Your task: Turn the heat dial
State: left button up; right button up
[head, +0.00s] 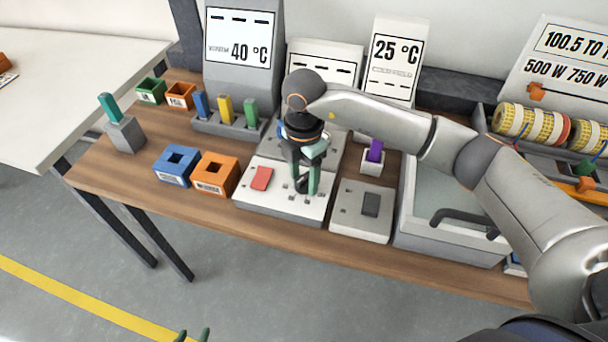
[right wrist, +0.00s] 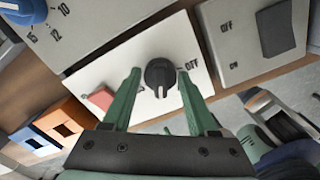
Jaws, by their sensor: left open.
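A black dial (right wrist: 160,75) with a white pointer mark sits on a white panel (right wrist: 100,72) in the right wrist view, an OFF label to its right. In the head view the dial (head: 301,185) is partly hidden by my right gripper (head: 306,190). The right gripper's green fingers point down at the panel. In the right wrist view the right gripper (right wrist: 158,85) is open, one finger on each side of the dial, with visible gaps. My left gripper (head: 193,335) shows only its green fingertips at the bottom edge of the head view, open and away from the table.
A red switch (head: 262,178) is on the same panel, left of the dial. A grey box with a dark switch (head: 371,204) stands to the right. Blue (head: 176,165) and orange (head: 215,173) holders stand to the left. A display (head: 240,38) reads 40 °C, another (head: 395,55) 25 °C.

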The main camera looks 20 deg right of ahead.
aim_at(304, 177)
jog(key=o, duration=0.3)
notch_tip(304, 177, up, 13)
jog(key=shift+f+b, duration=0.2)
jog(key=shift+b, duration=0.25)
jog(key=shift+s, duration=0.1)
dwell(0.4)
